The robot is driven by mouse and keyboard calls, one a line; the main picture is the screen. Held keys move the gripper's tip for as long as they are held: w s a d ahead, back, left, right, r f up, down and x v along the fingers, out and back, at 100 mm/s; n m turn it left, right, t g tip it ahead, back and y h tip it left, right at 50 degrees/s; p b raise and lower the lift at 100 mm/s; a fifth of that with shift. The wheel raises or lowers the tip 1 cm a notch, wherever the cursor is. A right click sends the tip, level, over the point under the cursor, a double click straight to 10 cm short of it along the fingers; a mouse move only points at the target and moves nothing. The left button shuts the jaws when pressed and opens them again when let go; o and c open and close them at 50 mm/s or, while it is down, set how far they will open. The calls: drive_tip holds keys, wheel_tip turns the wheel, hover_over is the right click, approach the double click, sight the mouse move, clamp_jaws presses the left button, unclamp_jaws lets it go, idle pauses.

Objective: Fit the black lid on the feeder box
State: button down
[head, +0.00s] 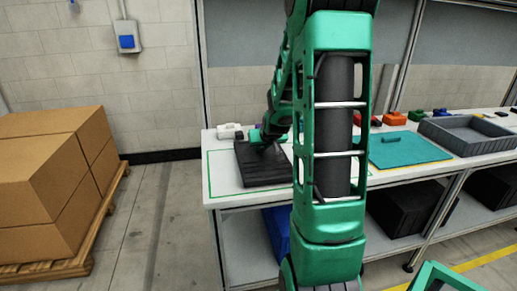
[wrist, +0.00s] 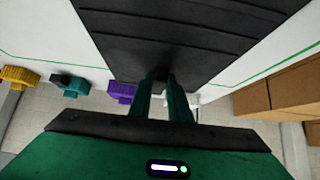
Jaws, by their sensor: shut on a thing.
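The black lid (head: 262,172) is a ribbed dark plate at the left end of the white table, within a green outline. It fills the top of the wrist view (wrist: 185,35). My gripper (head: 264,140) is at the lid's far side. In the wrist view its two fingers (wrist: 168,88) are close together at a dark grip part on the lid, partly hidden by them. I cannot make out a separate feeder box; whether one is under the lid is hidden, and I cannot tell if the lid is raised or resting.
A white item (head: 229,131) stands behind the lid. A teal mat (head: 405,149) and a grey tray (head: 470,133) lie to the right, with small coloured parts (head: 393,118) behind. Cardboard boxes (head: 45,185) on a pallet stand left. My arm hides the table's middle.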

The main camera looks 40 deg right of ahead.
drive_tip(key=c, duration=1.6)
unclamp_jaws()
drive_tip(key=shift+c, duration=0.2)
